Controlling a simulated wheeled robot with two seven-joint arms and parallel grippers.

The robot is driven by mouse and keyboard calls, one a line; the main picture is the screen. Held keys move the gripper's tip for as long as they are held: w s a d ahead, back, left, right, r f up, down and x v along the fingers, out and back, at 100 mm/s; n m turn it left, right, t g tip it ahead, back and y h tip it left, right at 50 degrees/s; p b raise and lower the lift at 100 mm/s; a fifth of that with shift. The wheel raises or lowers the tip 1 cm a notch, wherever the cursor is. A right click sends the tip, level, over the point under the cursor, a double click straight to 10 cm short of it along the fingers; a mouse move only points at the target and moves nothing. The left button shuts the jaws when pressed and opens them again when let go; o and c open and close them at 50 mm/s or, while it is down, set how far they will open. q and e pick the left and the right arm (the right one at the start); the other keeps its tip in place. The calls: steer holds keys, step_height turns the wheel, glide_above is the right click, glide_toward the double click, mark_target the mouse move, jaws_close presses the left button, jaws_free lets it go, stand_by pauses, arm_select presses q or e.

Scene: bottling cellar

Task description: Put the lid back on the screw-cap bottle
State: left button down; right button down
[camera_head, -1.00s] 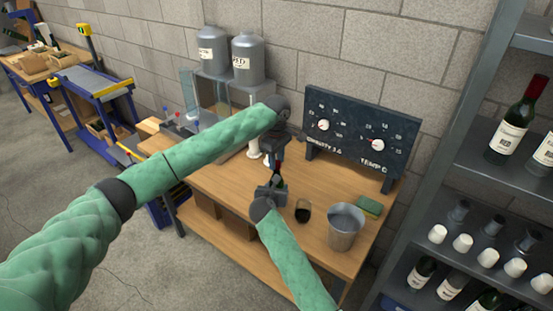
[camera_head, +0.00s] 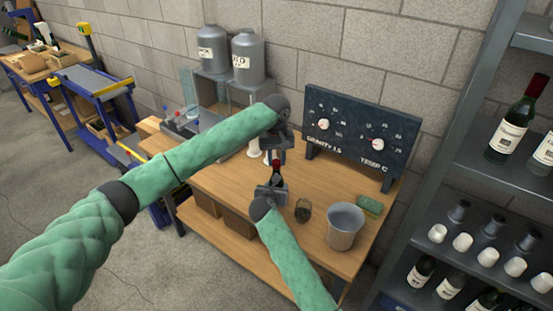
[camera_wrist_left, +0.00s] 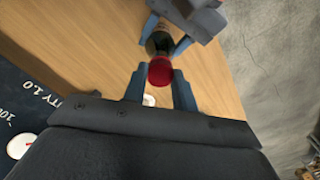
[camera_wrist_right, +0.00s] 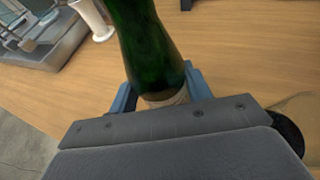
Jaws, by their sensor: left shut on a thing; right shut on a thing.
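The green screw-cap bottle (camera_wrist_right: 148,45) stands upright at the table, with its lower part and pale label between the fingers of my right gripper (camera_wrist_right: 160,95). In the head view, my right gripper (camera_head: 272,190) is low at the front of the table, shut on the bottle. The red lid (camera_wrist_left: 160,71) is at the bottle's mouth, in line with the neck. My left gripper (camera_wrist_left: 158,88) is above, shut on the lid; in the head view it (camera_head: 277,156) hangs just over the bottle. I cannot tell whether the lid is fully seated.
A glass (camera_head: 303,210), a metal bucket (camera_head: 345,226) and a green sponge (camera_head: 370,205) stand right of the bottle. A dark dial board (camera_head: 362,135) is behind. A shelf of bottles (camera_head: 470,165) is at the right. Bare wood (camera_head: 222,185) lies left of the bottle.

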arm_select(q)
steer(key=m, duration=2.1)
steer(key=shift+w+a+m, duration=0.1)
steer(key=shift+m, duration=0.2)
steer(key=m, duration=0.6)
steer(key=c, duration=1.1)
jaws_free()
steer(key=shift+r, duration=2.2)
steer(key=shift+c, duration=0.4)
